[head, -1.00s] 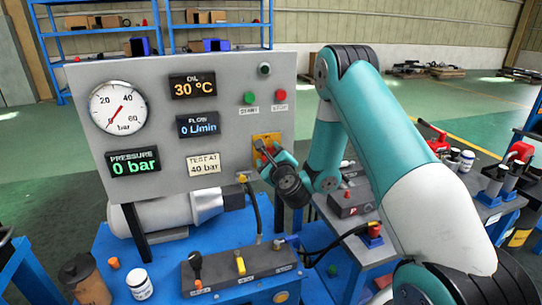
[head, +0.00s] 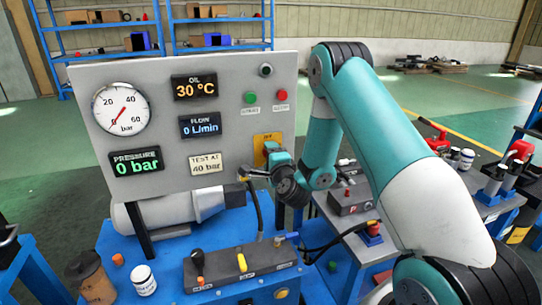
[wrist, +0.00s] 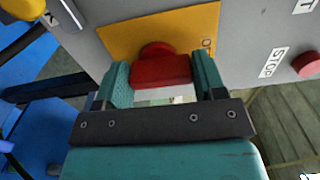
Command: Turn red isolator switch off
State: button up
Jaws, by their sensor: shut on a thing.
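The red isolator switch (wrist: 160,70) sits on a yellow plate (wrist: 120,38) on the grey panel. In the wrist view its red handle is between the two teal fingers of my gripper (wrist: 162,80), which is shut on it. In the head view my gripper (head: 272,158) is at the lower part of the yellow plate (head: 262,140) and hides the switch. I cannot tell the handle's exact setting.
The panel (head: 140,75) carries a round gauge (head: 119,110), lit displays, a green button (head: 250,98) and a red stop button (head: 282,95) above the switch. A lever box (head: 240,268) stands below.

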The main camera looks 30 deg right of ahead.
jog(key=shift+f+n, duration=0.1)
jog(key=shift+n, duration=0.2)
jog(key=o, duration=0.9)
jog(key=shift+s, duration=0.1)
